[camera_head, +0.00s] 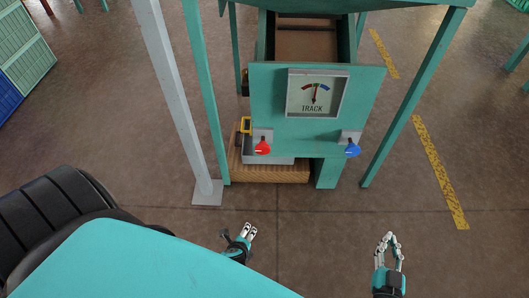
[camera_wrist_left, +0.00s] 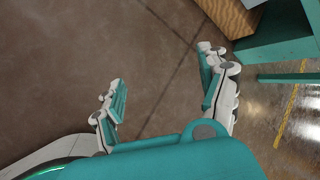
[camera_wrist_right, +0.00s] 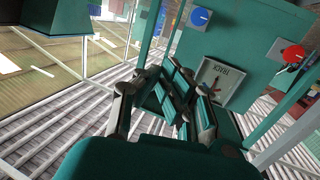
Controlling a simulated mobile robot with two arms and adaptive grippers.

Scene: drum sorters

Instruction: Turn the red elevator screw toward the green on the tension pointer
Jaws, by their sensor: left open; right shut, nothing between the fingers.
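The red screw knob (camera_head: 262,147) sits on the lower left of a teal machine front panel (camera_head: 265,95). It also shows in the right wrist view (camera_wrist_right: 293,53). The gauge (camera_head: 317,94), labelled TRACK, is above it with a coloured arc and a roughly upright needle; its exact reading is too small to tell. My left gripper (camera_head: 248,231) is open and empty, below and in front of the red knob, apart from it. It also shows in the left wrist view (camera_wrist_left: 162,70). My right gripper (camera_head: 388,240) is shut and empty, low at the right, away from the panel.
A blue knob (camera_head: 352,149) is on the panel's lower right. Teal legs and a grey post (camera_head: 178,105) flank the machine. A wooden block (camera_head: 285,174) is under the panel on the left. The floor between my grippers and the machine is clear.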

